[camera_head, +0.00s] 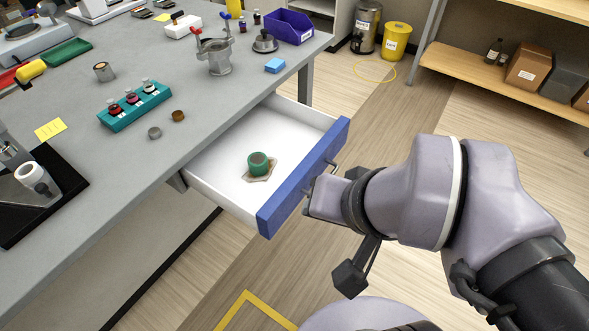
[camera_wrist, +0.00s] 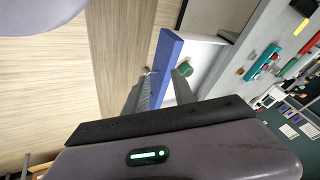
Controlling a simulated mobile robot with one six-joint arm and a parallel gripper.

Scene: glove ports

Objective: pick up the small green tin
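The small green tin (camera_head: 258,163) stands upright in the open drawer (camera_head: 226,184), on a beige patch on its white floor. It also shows as a small green shape in the wrist view (camera_wrist: 187,69), close to one fingertip in the picture. My gripper (camera_wrist: 166,72) is at the outside of the drawer's blue front (camera_head: 296,188), by its handle (camera_head: 335,163). The fingers are apart, with the blue front visible between them. Whether a finger touches the handle is unclear. The tin is inside the drawer, apart from my gripper.
A yellow bin (camera_head: 396,40) and a wooden shelf (camera_head: 510,72) stand farther back. The floor beside the drawer is largely clear.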

